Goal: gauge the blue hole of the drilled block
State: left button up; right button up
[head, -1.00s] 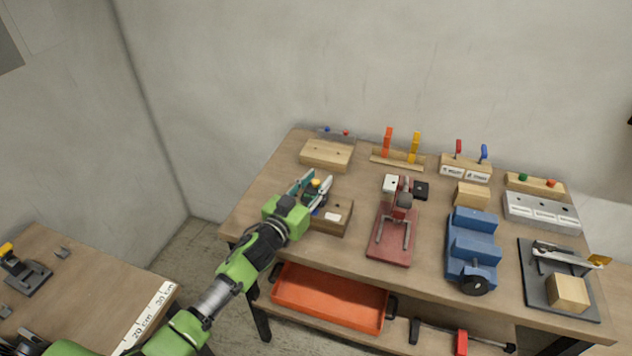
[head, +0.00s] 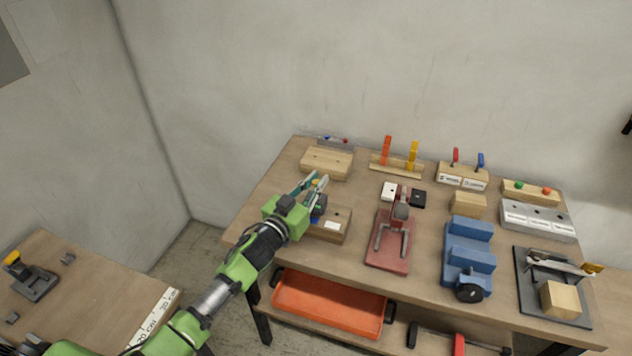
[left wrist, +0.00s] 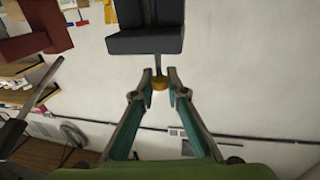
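The drilled block (head: 337,215) is a brown block with a white label and dark holes, near the left front of the workbench. A blue patch (head: 316,219) shows at its left side, partly hidden. My left gripper (head: 319,179) is at this block, with teal fingers around a yellow-ended dark gauge (head: 319,206). In the left wrist view the yellow end (left wrist: 160,84) sits between the fingertips (left wrist: 160,90), appearing to touch both. A thin stem joins it to a wide dark body (left wrist: 145,40). Whether the gauge enters a hole cannot be seen. My right gripper is not in view.
A pale wooden block (head: 326,162) stands behind. An orange tray (head: 330,302) is below the top. Another table (head: 85,290) is at left.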

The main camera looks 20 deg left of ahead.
pick_arm(q)
jog(key=o, duration=0.4)
jog(key=shift+o, duration=0.2)
jog(key=v, duration=1.2)
jog(key=shift+r, duration=0.1)
